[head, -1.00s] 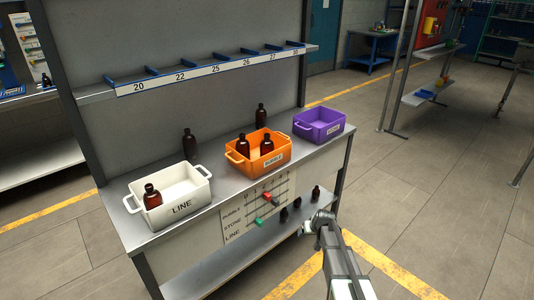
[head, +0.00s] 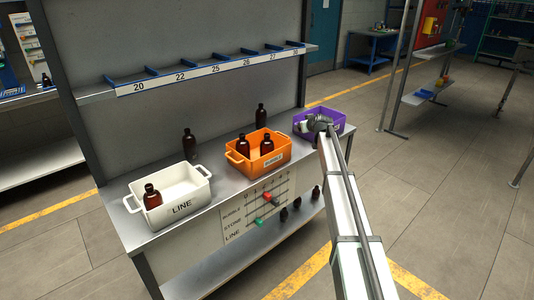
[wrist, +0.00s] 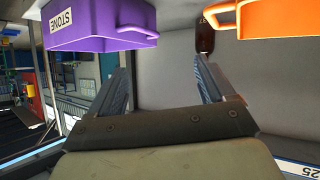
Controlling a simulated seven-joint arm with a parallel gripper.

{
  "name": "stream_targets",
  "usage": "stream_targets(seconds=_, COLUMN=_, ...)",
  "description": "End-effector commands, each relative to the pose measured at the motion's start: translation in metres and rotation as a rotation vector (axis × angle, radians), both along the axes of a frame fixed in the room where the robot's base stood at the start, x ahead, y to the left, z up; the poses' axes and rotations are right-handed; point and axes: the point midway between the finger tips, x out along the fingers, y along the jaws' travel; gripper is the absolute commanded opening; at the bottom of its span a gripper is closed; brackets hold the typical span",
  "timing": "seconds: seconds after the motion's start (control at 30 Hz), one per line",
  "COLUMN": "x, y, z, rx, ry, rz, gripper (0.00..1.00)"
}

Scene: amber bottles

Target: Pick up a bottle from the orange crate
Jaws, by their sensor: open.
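The orange crate (head: 281,158) stands on the bench between the white and purple crates. Two dark amber bottles, one at its left (head: 243,147) and one at its middle (head: 267,146), stand upright in it. My gripper (head: 306,126) is in front of the purple crate, to the right of the orange crate, and looks empty. In the wrist view my gripper (wrist: 164,65) has its fingers spread apart with nothing between them. Part of the orange crate (wrist: 265,20) shows there at the upper right, its bottles out of sight. A dark bottle (wrist: 205,36) shows beside it.
The purple crate (head: 335,128) is partly hidden behind my arm. A white crate (head: 182,209) at the left holds one bottle (head: 152,197). Two more bottles stand behind the crates, at the left (head: 189,145) and middle (head: 261,116). A numbered shelf (head: 210,71) runs above.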

Motion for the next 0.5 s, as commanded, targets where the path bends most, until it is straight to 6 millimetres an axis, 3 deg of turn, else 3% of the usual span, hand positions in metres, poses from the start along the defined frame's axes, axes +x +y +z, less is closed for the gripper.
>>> stream_targets(seconds=0.13, x=0.016, y=0.025, z=0.027, rx=-0.096, ry=0.024, rz=0.089, gripper=0.82)
stream_targets(seconds=0.5, x=0.004, y=0.099, z=0.035, rx=-0.461, ry=0.273, rz=0.463, gripper=0.82)
